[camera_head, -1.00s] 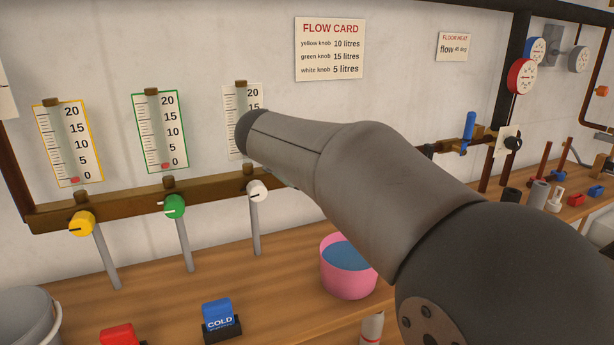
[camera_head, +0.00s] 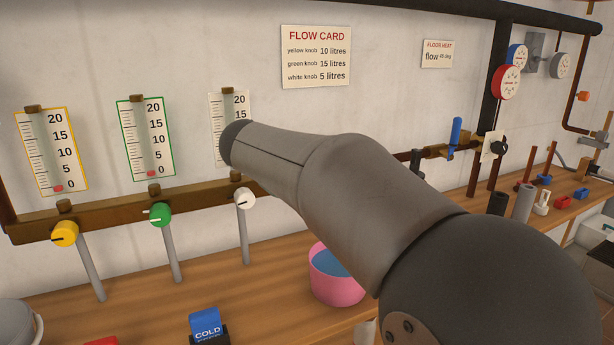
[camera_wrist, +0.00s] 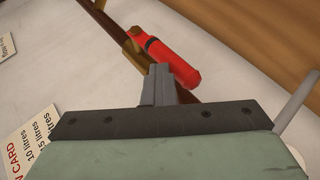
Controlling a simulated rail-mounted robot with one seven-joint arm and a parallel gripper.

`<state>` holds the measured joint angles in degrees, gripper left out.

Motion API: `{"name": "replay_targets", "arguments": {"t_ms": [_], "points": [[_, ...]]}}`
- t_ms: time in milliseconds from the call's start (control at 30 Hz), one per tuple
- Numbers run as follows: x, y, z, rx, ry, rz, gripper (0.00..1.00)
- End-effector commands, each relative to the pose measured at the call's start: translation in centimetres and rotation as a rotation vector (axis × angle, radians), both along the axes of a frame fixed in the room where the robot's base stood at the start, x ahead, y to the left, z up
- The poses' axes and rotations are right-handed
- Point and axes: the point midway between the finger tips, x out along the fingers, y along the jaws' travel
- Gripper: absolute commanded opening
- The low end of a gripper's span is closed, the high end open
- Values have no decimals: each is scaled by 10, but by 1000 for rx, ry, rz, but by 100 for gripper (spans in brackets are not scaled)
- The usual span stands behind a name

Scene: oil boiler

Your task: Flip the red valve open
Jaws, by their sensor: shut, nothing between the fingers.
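The red valve's handle (camera_wrist: 172,58) shows in the wrist view as a red cylinder with a black band. In the head view my arm hides this valve and my gripper.
In the head view a blue lever (camera_head: 455,137) stands upright on the pipe to the right. A pink bowl of water (camera_head: 335,290) and a blue COLD block (camera_head: 206,325) are on the wooden bench. Yellow (camera_head: 64,233), green (camera_head: 160,214) and white (camera_head: 245,199) knobs line the left.

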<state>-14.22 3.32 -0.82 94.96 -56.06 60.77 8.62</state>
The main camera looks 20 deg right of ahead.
Motion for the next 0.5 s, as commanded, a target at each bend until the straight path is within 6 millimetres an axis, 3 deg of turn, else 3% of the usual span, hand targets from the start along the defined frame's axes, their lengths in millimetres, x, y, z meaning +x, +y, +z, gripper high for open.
{"name": "replay_targets", "arguments": {"t_ms": [233,267,500], "points": [[-9,-1,48,2,-2,-2,0],[-14,8,44,2,-2,3,0],[-47,46,64,0,-5,2,0]]}}
